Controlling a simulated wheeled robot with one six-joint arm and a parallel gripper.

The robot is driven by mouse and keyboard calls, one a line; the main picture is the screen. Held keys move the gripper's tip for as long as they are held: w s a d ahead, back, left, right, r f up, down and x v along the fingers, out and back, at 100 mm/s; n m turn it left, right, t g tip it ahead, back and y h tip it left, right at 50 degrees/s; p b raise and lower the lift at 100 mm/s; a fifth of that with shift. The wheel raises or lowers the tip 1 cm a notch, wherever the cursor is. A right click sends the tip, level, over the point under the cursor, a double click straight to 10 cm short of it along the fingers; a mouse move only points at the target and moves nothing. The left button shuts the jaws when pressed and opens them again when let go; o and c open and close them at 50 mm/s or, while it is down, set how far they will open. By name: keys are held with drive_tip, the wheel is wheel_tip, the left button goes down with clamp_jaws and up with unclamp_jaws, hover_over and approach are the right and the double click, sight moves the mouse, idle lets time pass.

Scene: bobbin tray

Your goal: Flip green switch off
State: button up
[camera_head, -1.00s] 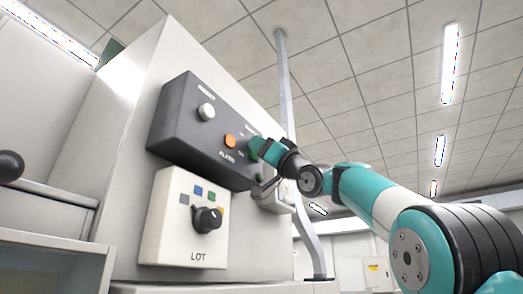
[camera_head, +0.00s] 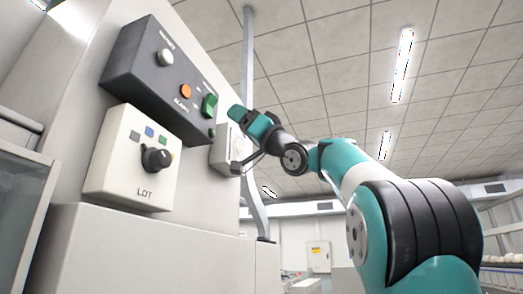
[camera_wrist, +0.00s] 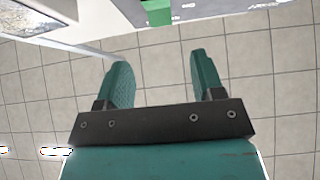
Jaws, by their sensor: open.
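The green switch (camera_head: 210,104) is a small green block at the right end of a dark grey control box (camera_head: 128,62). In the head view my gripper (camera_head: 240,117) is just right of the switch, apart from it, beyond the box's right edge. In the wrist view a green block (camera_wrist: 157,11), which looks like the switch, is at the top edge, cut off by the frame. It lies ahead of the gap between my open, empty fingers (camera_wrist: 157,75). I cannot tell which way the switch is tipped.
The dark box also carries a white button (camera_head: 165,57) and an orange button (camera_head: 186,91). Below is a white LOT panel (camera_head: 118,170) with a black knob (camera_head: 156,159). A grey metal post (camera_head: 247,70) rises behind my gripper. Open room lies to the right.

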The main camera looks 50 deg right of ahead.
drive_tip(key=b+v, duration=0.3)
drive_tip(key=v, duration=0.4)
idle(0.5)
